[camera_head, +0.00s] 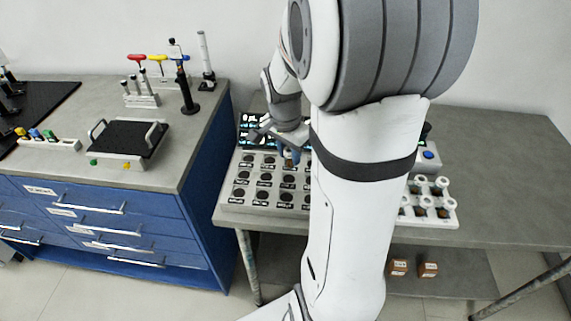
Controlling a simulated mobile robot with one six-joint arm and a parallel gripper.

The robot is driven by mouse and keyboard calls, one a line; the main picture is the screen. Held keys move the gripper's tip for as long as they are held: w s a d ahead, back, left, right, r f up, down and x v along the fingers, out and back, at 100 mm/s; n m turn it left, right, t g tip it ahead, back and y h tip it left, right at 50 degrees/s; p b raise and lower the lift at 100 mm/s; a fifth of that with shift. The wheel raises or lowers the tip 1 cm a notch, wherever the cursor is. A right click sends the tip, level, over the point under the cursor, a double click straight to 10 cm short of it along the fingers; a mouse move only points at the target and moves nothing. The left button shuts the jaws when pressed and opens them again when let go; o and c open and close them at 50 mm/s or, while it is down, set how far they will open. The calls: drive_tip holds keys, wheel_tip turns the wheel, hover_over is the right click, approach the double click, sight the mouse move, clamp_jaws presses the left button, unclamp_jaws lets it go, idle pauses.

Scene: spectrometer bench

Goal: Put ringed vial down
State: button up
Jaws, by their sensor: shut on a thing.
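My gripper (287,156) is at the end of my arm, low over the back part of a grey tray (224,200) with rows of dark round wells. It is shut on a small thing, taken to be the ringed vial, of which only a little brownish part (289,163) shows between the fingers. Its ring cannot be made out. I cannot tell whether the vial touches the tray or is held just above it. My arm hides the right part of the tray.
A white rack (448,221) with several white-ringed vials stands right of my arm, near a blue button (429,155). A dark screen (252,128) is behind the tray. The left blue cabinet (203,215) carries a black-topped plate (128,137) and pipettes. The right bench top (510,180) is clear.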

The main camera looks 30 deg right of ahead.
sight(289, 166)
drive_tip(key=shift+f, duration=2.35)
drive_tip(key=shift+f, duration=0.2)
drive_tip(key=o, duration=1)
drive_tip(key=shift+r, duration=0.1)
drive_tip(key=shift+c, duration=0.2)
drive_tip(key=shift+r, duration=0.1)
wheel_tip(289, 166, up, 12)
drive_tip(key=a, duration=0.2)
drive_tip(key=s+a+n+t+y, duration=0.1)
drive_tip(key=s+a+n+t, duration=0.1)
drive_tip(key=s+a+n, duration=0.8)
drive_tip(key=s+r+n, duration=0.1)
drive_tip(key=s+n, duration=0.1)
drive_tip(key=n, duration=0.1)
drive_tip(key=shift+s+a+n+t, duration=0.2)
drive_tip(key=shift+a+n+t, duration=0.1)
drive_tip(key=shift+t, duration=0.1)
drive_tip(key=shift+d, duration=0.1)
